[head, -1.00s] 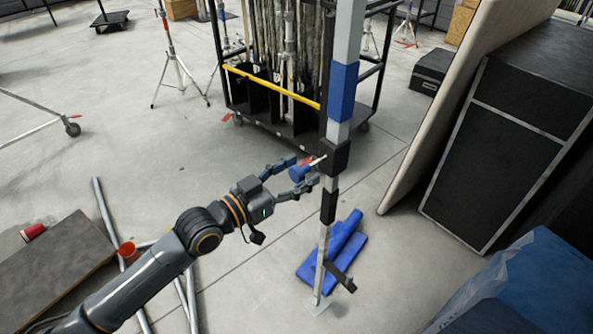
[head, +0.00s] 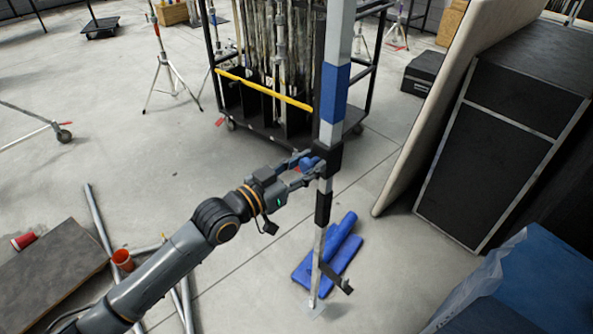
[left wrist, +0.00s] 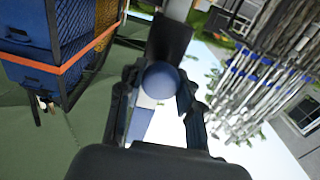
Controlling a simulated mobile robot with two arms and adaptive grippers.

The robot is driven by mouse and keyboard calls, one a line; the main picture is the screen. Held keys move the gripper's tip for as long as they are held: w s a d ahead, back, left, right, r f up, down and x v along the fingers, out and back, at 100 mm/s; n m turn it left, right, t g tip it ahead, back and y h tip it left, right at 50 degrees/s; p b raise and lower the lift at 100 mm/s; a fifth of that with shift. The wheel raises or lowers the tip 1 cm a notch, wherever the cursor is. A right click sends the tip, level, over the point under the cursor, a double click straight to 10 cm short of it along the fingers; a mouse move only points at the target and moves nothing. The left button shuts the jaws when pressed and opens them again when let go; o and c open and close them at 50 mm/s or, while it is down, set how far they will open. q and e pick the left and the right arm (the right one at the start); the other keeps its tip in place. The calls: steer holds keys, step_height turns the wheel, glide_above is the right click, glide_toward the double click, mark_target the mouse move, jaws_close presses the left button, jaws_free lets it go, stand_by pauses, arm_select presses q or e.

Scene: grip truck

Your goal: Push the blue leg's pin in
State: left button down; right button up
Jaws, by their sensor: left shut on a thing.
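The leg is an upright silver post with a blue band (head: 334,92), a black collar (head: 328,158) and a lower black sleeve (head: 323,207). The pin's blue knob (head: 307,163) is at the collar's left side, partly hidden by the fingers. My left gripper (head: 312,168) is shut on the pin, its fingertips close against the collar. In the left wrist view the round blue knob (left wrist: 160,80) sits between my fingers, in front of the dark collar (left wrist: 167,42). The pin's shaft is hidden, so I cannot tell its depth. My right gripper is out of view.
A black cart (head: 262,126) with a yellow bar (head: 265,89) stands behind the leg. A blue object (head: 328,258) lies near the leg's foot. A beige panel (head: 430,110) leans by a black case (head: 497,150) at right. Metal pipes (head: 100,220) lie at left.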

arm_select(q)
steer(key=shift+r, duration=0.1)
steer(key=c, duration=1.3)
jaws_free()
steer(key=o, duration=0.4)
steer(key=shift+c, duration=0.2)
steer(key=shift+w+d, duration=0.1)
steer(key=v, duration=1.2)
